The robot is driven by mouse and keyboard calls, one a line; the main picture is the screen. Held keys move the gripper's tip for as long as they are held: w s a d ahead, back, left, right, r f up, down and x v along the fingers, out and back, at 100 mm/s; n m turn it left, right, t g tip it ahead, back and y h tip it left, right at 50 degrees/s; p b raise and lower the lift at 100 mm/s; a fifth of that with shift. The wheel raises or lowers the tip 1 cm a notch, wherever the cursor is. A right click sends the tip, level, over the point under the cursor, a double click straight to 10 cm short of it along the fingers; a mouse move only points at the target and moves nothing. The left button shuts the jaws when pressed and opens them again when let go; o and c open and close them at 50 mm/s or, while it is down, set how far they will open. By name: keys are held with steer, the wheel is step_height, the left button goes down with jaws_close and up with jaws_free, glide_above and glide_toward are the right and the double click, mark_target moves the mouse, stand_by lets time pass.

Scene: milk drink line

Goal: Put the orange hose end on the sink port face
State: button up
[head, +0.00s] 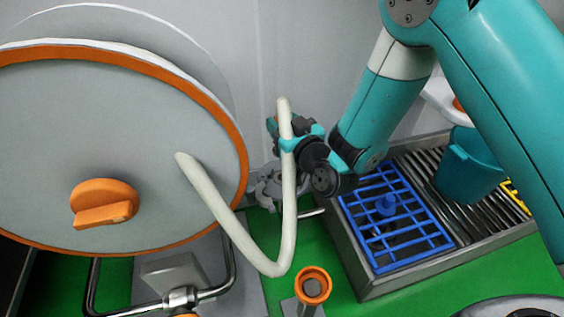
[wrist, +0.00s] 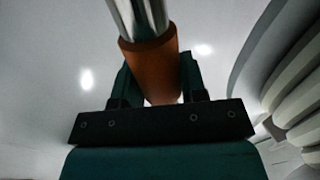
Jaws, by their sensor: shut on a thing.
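My gripper (head: 284,136) is raised near the middle of the head view, in front of the grey wall. In the wrist view its two dark teal fingers (wrist: 158,78) are shut on the orange hose end (wrist: 150,66), with a shiny pale tube leading out of it. In the head view the orange end is mostly hidden by the gripper and the white hose (head: 288,215). The hose hangs in a V from beside the large drum. A round orange-rimmed port (head: 313,285) faces up at bottom centre. I cannot tell whether it is the sink port.
A large grey drum (head: 130,120) with an orange rim and orange knob (head: 103,203) fills the left. A metal sink (head: 372,286) with a blue grate (head: 400,235) stands at right, with a teal bucket (head: 468,165) on its ribbed drainer. Bent metal pipes are below the drum.

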steer(key=shift+f+b, duration=1.7)
steer(key=shift+f, duration=1.55)
steer(key=shift+f+b, duration=0.45)
steer(key=shift+f, duration=0.15)
steer(key=o, duration=1.1)
steer(key=shift+f, duration=0.2)
steer(key=shift+c, duration=0.2)
